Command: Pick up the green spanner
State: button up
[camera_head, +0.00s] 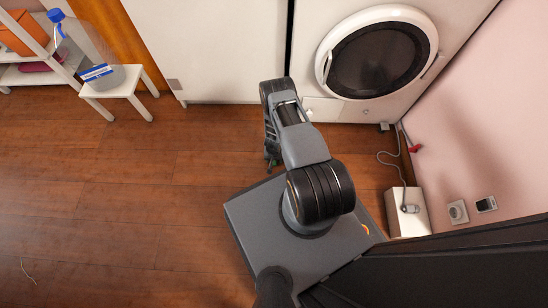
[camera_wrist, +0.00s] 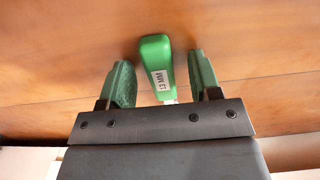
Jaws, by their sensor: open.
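The green spanner (camera_wrist: 155,56) shows in the wrist view as a green handle with a white label, over the wooden floor. My gripper (camera_wrist: 160,72) has its two green fingers apart, one on each side of the handle. A gap shows between the handle and each finger, and the jaws are not closed on it. The spanner's lower end is hidden behind the gripper body. In the head view my gripper (camera_head: 271,160) is low by the floor, mostly hidden by my arm, and the spanner cannot be told apart there.
A white washing machine (camera_head: 322,112) with a round door stands at the back right. A white box (camera_head: 408,222) with a cable is by the pink wall. A white stool (camera_head: 118,88) holds a large bottle (camera_head: 92,52) at the left. The wooden floor (camera_head: 120,190) at left is mostly clear.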

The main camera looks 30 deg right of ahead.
jog(key=shift+r, duration=0.1)
jog(key=c, duration=1)
jog(key=shift+r, duration=0.1)
jog(key=shift+c, duration=0.2)
notch_tip(320, 180, up, 10)
jog(key=p, duration=1)
jog(key=o, duration=0.3)
grip_shut()
